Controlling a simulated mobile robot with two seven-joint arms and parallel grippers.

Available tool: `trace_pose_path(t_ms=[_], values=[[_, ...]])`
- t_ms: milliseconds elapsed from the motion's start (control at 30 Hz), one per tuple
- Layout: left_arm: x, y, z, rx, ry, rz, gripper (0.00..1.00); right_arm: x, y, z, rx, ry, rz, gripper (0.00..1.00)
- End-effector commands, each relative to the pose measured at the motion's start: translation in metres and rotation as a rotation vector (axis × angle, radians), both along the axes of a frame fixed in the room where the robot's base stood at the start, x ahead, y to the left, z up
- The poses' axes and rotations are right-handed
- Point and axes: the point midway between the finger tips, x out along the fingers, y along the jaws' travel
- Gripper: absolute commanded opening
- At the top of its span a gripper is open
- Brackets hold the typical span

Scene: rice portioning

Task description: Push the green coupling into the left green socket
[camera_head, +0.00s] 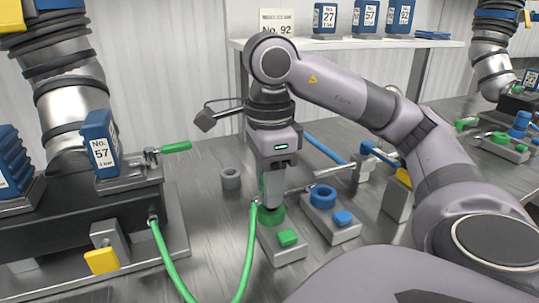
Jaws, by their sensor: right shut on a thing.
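My right gripper (271,190) points straight down, shut on the green coupling, at the green socket. The coupling is mostly hidden by the fingers; its green hose (251,240) comes up to the fingers from below. The left green socket (272,217) is a green ring on a grey block with a green button (287,237). The fingertips are right over or at the ring; I cannot tell how far in the coupling sits. My left gripper is not in view.
A block with a blue ring (323,195) and blue button stands close on the right. The dark machine base (80,228) with a green lever (176,147) is at left. A shelf with blue number boxes is behind.

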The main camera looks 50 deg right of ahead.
Motion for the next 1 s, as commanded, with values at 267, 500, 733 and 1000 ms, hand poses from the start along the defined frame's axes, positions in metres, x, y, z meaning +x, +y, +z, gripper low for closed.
trace_pose_path(t_ms=[267,500,733,1000], values=[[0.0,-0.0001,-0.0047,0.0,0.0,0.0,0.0,0.0,0.0001,-0.0054,0.0,0.0,0.0,0.0],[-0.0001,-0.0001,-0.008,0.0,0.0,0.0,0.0,-0.0001,0.0002,-0.0095,0.0,0.001,0.001,0.0],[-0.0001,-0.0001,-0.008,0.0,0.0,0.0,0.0,-0.0002,0.0003,-0.0096,0.0,0.002,0.001,0.0],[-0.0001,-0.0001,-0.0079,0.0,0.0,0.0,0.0,-0.0001,0.0002,-0.0092,0.0,0.001,0.001,0.63]])
